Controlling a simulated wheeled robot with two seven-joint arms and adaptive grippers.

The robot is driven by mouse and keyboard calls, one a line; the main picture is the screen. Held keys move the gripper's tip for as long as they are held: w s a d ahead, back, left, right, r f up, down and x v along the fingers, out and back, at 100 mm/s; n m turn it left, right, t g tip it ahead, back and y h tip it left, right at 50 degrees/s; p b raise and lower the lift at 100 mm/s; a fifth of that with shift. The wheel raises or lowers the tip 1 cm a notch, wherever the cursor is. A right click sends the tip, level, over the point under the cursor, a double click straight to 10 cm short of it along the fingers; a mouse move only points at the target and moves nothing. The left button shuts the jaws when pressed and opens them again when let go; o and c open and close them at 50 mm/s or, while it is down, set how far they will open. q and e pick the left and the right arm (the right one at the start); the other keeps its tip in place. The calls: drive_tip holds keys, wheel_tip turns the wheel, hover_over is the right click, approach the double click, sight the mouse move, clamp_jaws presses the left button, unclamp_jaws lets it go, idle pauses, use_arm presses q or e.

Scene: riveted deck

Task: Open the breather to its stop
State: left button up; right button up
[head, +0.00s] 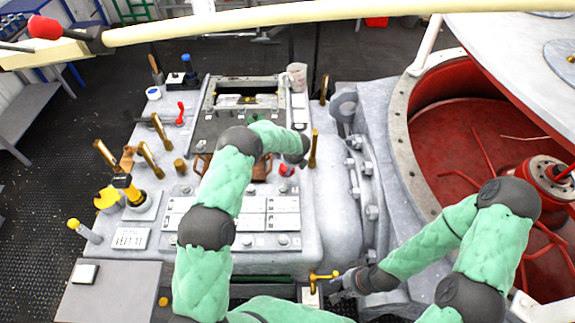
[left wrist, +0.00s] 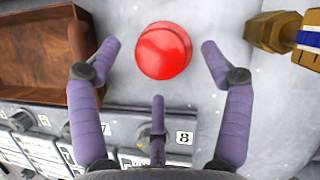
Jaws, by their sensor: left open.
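A round red knob (left wrist: 163,51) stands on the grey panel, and in the head view a small red cap (head: 287,170) shows just below my left wrist. No label reads "breather", so I cannot tell for certain that this is it. My left gripper (left wrist: 160,47) is open, with two purple fingers on either side of the knob and a third below it. Gaps show between the fingers and the knob. In the head view its fingers are mostly hidden. My right gripper (head: 343,284) is low, beside a yellow T-handle (head: 322,276); its fingers are too small to judge.
A brown open box (left wrist: 40,55) lies left of the knob, and a brass fitting (left wrist: 272,32) with a blue band is close on the right. Numbered switches (left wrist: 158,140) run below. Brass levers (head: 160,130) stand along the panel. A red-lined round opening (head: 450,130) is at right.

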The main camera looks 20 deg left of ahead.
use_arm(q)
drive_tip(key=v, duration=0.9)
drive_tip(key=shift+r, duration=0.15)
drive_tip(key=shift+w+d, duration=0.1)
